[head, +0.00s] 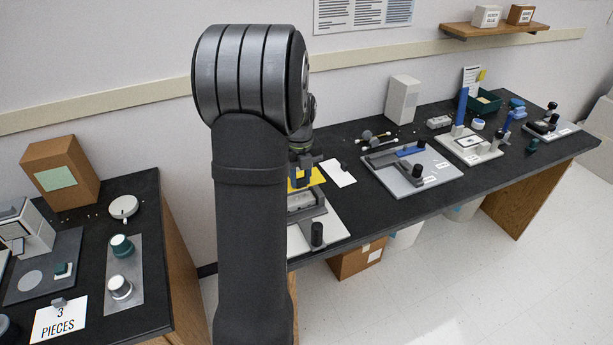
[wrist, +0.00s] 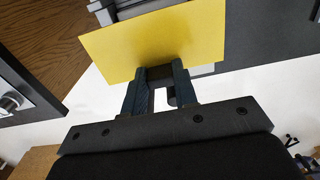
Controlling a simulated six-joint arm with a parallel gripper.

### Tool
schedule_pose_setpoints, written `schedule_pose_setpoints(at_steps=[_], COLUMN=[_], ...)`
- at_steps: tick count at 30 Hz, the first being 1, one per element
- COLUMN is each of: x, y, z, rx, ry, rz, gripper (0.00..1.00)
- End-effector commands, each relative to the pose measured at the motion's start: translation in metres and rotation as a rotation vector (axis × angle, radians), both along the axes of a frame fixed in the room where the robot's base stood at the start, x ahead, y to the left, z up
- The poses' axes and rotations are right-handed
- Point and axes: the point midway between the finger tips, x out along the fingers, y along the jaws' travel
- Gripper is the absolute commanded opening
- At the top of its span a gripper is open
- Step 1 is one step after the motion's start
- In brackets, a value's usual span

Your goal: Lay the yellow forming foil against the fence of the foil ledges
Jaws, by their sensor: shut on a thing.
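The yellow forming foil (wrist: 150,42) is a flat yellow sheet, and my gripper (wrist: 160,72) is shut on its near edge in the wrist view. In the head view a part of the foil (head: 306,178) shows just below my gripper (head: 303,166), beside my arm. A grey and white fixture (head: 305,206) with a black knob stands just in front of the foil on the dark bench. In the wrist view a grey ledged part (wrist: 125,10) shows behind the foil. I cannot tell whether the foil touches it. My arm hides much of this area in the head view.
A white card (head: 338,172) lies right of the foil. A grey plate with a blue bar (head: 410,170) stands further right, with more fixtures beyond. A second bench (head: 150,225) with a brown box (head: 60,172) is on the left, across a gap.

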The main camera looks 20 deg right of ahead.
Motion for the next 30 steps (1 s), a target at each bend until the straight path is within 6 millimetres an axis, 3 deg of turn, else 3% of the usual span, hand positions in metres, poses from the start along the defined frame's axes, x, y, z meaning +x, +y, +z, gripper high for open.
schedule_pose_setpoints(at_steps=[11, 30], x=[0.000, 0.000], y=[0.000, 0.000], z=[-0.005, -0.057], rx=[0.001, 0.000], ry=[0.000, 0.000], rz=[0.002, 0.002], gripper=[0.05, 0.05])
